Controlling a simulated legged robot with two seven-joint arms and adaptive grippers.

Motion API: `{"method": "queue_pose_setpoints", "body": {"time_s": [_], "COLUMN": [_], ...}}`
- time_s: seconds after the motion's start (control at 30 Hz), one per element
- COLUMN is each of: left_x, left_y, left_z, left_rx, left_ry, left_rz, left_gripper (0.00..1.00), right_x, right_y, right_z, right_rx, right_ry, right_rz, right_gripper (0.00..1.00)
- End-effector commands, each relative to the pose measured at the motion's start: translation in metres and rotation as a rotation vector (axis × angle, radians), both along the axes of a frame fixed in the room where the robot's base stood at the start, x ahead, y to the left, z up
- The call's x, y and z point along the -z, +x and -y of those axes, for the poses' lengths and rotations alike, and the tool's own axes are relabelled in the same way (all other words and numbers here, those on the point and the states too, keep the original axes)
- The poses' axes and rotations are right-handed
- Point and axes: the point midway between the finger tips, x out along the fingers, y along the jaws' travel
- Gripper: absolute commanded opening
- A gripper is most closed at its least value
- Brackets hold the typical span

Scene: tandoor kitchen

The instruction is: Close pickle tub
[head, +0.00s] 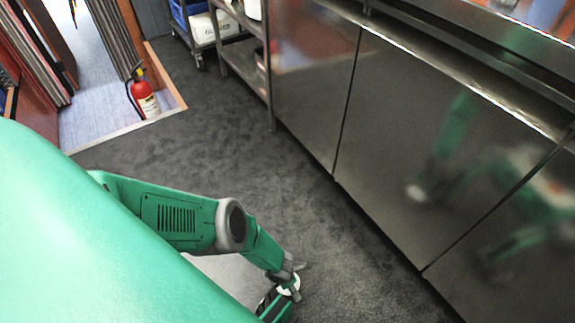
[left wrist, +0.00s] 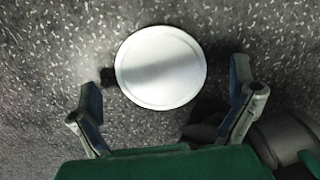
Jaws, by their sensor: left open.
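A round, pale metal disc (left wrist: 160,68), which looks like the top or lid of the tub, lies over the dark speckled floor in the left wrist view. A small dark part sticks out at its left edge. The tub's body is hidden, and I cannot tell whether the disc sits on a tub. My left gripper (left wrist: 168,98) is open, its fingers spread to the left and right below the disc, with nothing between them. In the head view my left gripper (head: 280,297) is low at the bottom edge, partly cut off. My right gripper is out of view.
Steel cabinet fronts (head: 400,150) line the right side. A metal shelf unit (head: 243,60) stands at the back. A red fire extinguisher (head: 145,100) stands at the doorway, upper left. The dark floor (head: 215,120) between is clear.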

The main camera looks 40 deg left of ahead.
Motion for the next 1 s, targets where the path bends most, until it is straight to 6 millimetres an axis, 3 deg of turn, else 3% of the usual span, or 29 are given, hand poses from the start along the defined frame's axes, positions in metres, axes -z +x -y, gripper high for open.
{"method": "queue_pose_setpoints", "body": {"time_s": [0.03, 0.17, 0.57, 0.77, 1.0], "left_x": [0.000, 0.000, -0.003, -0.026, -0.068], "left_y": [0.000, 0.000, 0.000, 0.000, 0.001], "left_z": [0.000, 0.000, 0.000, 0.000, 0.000], "left_rx": [0.000, 0.000, 0.000, 0.001, 0.001], "left_ry": [0.000, 0.000, 0.000, 0.000, 0.000], "left_rz": [0.000, 0.000, 0.000, 0.000, 0.001], "left_gripper": [0.93, 0.66, 0.65, 0.65, 0.65], "right_x": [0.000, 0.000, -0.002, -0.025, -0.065], "right_y": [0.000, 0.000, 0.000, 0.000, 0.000], "right_z": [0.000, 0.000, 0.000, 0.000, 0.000], "right_rx": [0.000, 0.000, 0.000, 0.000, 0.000], "right_ry": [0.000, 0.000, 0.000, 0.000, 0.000], "right_rz": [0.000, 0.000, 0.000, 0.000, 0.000], "right_gripper": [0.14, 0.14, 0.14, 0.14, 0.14]}}
